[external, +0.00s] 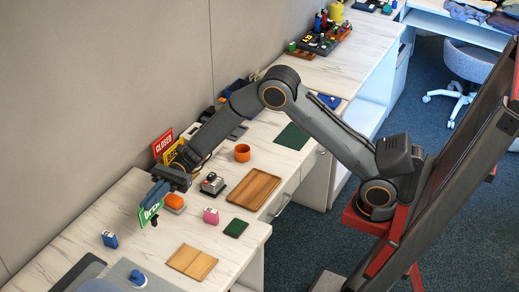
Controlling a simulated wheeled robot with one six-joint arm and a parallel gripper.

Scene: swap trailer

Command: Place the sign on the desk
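A green sign with white lettering that looks like "OPEN" (149,214) hangs tilted at my gripper (154,198), above the near left part of the white marbled desk (78,232). My gripper appears shut on the sign's upper edge, though the fingertips are small and partly hidden. A red "CLOSED" sign (163,143) and a yellow sign (174,151) stand behind it against the wall, partly covered by my arm.
Wooden trays (254,189) (192,262) lie nearer the edge. Bare desk shows left of the sign.

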